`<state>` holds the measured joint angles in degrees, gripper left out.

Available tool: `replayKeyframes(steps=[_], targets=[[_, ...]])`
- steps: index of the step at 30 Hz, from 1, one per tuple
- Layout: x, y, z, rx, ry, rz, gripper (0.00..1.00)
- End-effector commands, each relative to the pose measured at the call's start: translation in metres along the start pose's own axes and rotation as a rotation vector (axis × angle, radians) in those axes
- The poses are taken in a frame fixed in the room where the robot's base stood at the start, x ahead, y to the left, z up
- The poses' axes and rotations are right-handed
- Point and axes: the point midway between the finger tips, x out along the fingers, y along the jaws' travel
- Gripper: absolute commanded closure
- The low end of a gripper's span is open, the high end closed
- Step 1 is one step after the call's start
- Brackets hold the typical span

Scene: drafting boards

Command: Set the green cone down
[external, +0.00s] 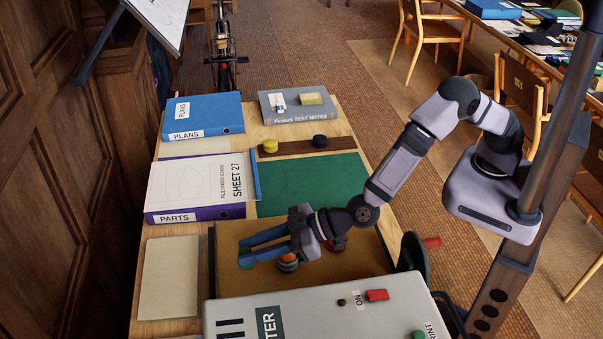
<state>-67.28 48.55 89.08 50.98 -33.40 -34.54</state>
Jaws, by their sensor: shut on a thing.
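My gripper (243,254) reaches in from the right, with its blue fingers pointing left over the brown board (350,262). It is shut on the green cone (246,264), of which only a small green patch shows at the fingertips. The fingers hide the rest of the cone. I cannot tell whether the cone touches the board or hangs just above it.
An orange and blue round piece (288,263) and a dark red piece (337,244) are close to my gripper. A grey machine (320,312) borders the board in front.

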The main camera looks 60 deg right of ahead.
Motion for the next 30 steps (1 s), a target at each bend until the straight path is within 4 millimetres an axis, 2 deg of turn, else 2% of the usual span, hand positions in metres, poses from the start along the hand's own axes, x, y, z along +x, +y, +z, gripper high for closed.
replayKeyframes(steps=[4,8,14,21,30], targets=[[0.001,0.004,-0.003,-0.001,0.002,-0.002,0.95],[0.007,0.02,-0.008,-0.004,0.003,-0.012,0.95],[0.016,0.061,-0.017,-0.019,0.004,-0.045,0.95],[0.018,0.111,-0.017,-0.032,0.001,-0.073,0.95],[0.014,0.152,-0.011,-0.036,0.001,-0.084,0.95]])
